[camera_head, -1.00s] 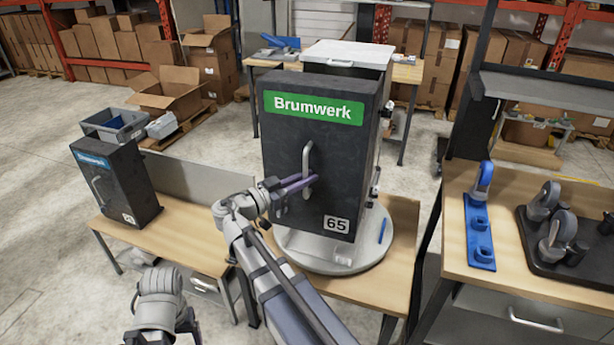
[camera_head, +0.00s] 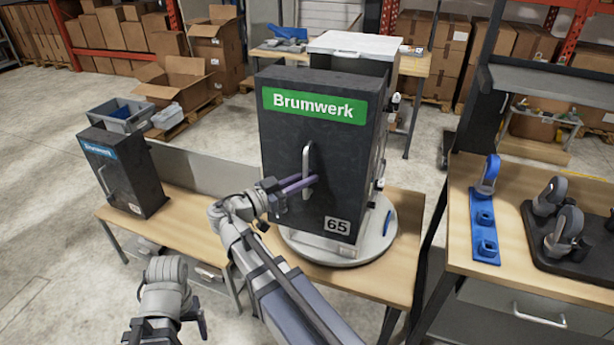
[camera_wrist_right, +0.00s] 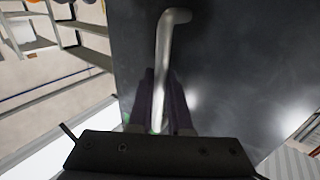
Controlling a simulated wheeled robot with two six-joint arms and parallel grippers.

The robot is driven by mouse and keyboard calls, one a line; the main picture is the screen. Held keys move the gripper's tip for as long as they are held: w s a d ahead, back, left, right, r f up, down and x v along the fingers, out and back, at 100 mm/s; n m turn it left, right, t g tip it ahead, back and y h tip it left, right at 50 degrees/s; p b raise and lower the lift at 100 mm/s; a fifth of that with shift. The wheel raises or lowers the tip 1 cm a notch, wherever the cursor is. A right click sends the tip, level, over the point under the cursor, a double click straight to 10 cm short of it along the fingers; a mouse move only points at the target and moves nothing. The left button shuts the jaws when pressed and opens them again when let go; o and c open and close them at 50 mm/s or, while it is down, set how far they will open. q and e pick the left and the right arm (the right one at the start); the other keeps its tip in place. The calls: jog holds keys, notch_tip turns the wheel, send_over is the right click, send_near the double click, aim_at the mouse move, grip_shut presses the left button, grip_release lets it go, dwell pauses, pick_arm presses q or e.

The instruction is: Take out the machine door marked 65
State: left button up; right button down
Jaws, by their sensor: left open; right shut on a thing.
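The black door marked 65 (camera_head: 285,145) has a green Brumwerk label and an upright metal handle (camera_head: 308,160). It fronts the large machine on a round grey turntable (camera_head: 372,250). My right gripper (camera_head: 312,181) is shut on the handle. In the right wrist view the handle (camera_wrist_right: 165,60) runs down between the fingers (camera_wrist_right: 160,100), against the dark door face. I cannot tell if there is a gap between door and machine. My left gripper (camera_head: 200,318) is low at the left, open and away from the door.
A smaller black machine (camera_head: 125,175) with a blue label stands on the left of the wooden table (camera_head: 185,235). At right, another bench holds a blue stand (camera_head: 484,225) and a black tray (camera_head: 570,255) with grey wheeled parts. Shelves and boxes stand behind.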

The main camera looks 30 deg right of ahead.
jog(key=shift+s+a+r, duration=0.1)
jog(key=shift+s+a, duration=1.05)
jog(key=shift+a, duration=0.25)
